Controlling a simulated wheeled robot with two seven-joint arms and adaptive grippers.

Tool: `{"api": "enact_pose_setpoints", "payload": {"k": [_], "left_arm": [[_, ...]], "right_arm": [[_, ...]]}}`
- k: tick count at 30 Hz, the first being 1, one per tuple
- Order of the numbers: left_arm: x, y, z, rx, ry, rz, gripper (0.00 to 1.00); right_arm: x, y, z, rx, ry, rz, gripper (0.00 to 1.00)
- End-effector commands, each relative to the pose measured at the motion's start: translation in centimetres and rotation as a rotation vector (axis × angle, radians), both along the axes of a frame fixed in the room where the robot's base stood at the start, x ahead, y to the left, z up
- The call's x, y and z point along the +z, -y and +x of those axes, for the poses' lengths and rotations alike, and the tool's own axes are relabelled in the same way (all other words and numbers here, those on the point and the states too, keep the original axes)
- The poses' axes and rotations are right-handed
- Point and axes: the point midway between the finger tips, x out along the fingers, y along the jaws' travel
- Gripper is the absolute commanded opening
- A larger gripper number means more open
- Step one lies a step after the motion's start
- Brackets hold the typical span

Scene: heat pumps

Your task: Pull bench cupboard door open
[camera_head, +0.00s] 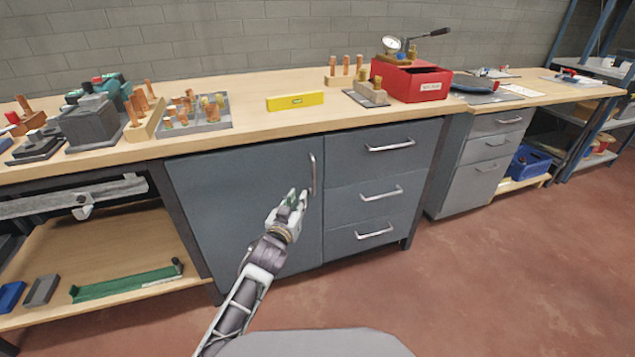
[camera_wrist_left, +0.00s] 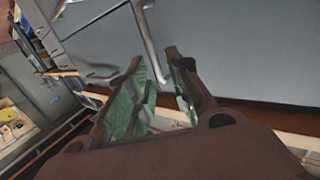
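The grey bench cupboard door (camera_head: 240,205) is closed, flush with the drawer fronts to its right. Its upright silver handle (camera_head: 312,172) is near the door's right edge; it also shows in the wrist view (camera_wrist_left: 148,40). My left gripper (camera_head: 297,194) is in front of the door, just left of the handle's lower end in the head view. In the wrist view the green-padded fingers (camera_wrist_left: 157,62) are apart, and the handle's lower end shows between their tips. I cannot tell if they touch it. My right gripper is out of view.
Three drawers with silver handles (camera_head: 380,190) are right of the door. The wooden benchtop (camera_head: 245,118) above bears a yellow level (camera_head: 295,101), a red box (camera_head: 412,82) and copper parts. An open lower shelf (camera_head: 110,255) is at left. The red floor in front is clear.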

Motion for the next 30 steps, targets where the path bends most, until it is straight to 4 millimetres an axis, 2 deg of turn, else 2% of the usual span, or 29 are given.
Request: {"api": "enact_pose_setpoints", "payload": {"k": [9,30], "left_arm": [[1.7,0.6,-0.2,-0.010,0.049,-0.018,0.21],[1.7,0.9,-0.4,-0.009,0.049,-0.019,0.21]], "right_arm": [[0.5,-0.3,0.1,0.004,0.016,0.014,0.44],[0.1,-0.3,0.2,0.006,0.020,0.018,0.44]]}}
